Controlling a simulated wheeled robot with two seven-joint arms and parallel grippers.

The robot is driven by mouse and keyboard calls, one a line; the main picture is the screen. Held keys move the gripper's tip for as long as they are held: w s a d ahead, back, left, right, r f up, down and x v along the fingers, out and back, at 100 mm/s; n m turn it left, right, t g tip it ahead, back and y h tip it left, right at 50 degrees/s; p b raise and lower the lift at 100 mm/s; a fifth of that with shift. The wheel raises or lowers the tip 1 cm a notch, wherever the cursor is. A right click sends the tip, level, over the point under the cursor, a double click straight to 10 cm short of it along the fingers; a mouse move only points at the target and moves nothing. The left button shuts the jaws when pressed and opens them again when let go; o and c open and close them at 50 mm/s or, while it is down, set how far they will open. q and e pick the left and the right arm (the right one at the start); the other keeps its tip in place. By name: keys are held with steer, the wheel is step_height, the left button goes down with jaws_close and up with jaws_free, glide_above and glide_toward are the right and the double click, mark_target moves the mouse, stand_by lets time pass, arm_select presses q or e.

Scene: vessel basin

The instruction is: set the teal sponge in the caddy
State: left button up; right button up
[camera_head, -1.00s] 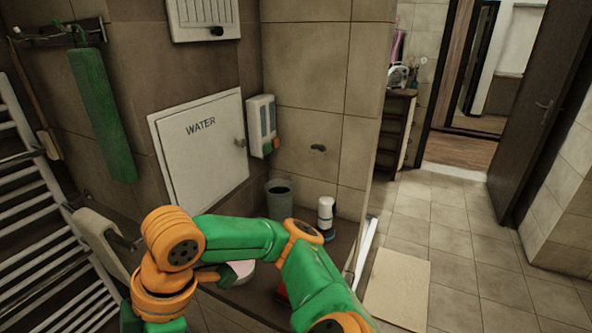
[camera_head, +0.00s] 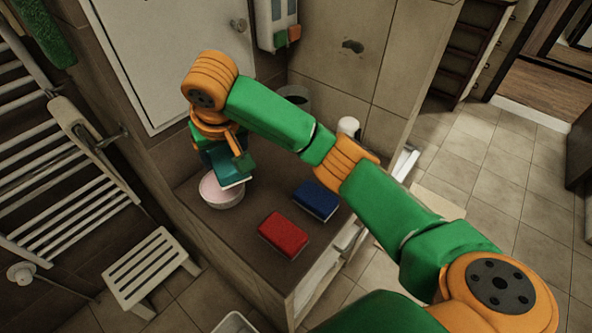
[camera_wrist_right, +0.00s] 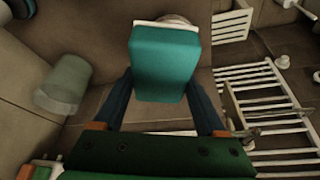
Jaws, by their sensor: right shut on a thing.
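My right gripper (camera_head: 222,153) is shut on the teal sponge (camera_head: 230,170). It holds the sponge above the counter, over or just behind a round pinkish-white bowl (camera_head: 222,194); the exact gap cannot be told. In the right wrist view the teal sponge (camera_wrist_right: 165,62) sits between the two dark fingers, with a pale layer along its far edge. A pale container rim (camera_head: 236,323) is cut off at the bottom edge of the head view; I cannot tell whether it is the caddy. My left gripper is not in view.
A red sponge (camera_head: 285,236) and a blue sponge (camera_head: 316,201) lie on the brown counter (camera_head: 235,247). A white-topped bottle (camera_head: 348,127) and a grey cup (camera_head: 294,96) stand at the back. A slatted stool (camera_head: 150,270) and a towel radiator (camera_head: 60,175) are at left.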

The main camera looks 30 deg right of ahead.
steer(key=w+d+f+p, duration=0.2)
steer(key=d+f, duration=0.1)
steer(key=d, duration=0.6)
glide_above(284, 169)
steer(key=s, duration=0.1)
step_height(284, 169, down, 7)
steer(key=shift+a+r+p, duration=0.1)
steer(key=shift+a+p, duration=0.05)
steer(key=shift+p, duration=0.15)
step_height(284, 169, down, 3)
steer(key=shift+f+p, duration=0.1)
steer(key=shift+p, duration=0.3)
steer(key=shift+f, duration=0.1)
steer(key=o, duration=1.2)
steer(key=shift+s, duration=0.1)
steer(key=shift+o, duration=0.2)
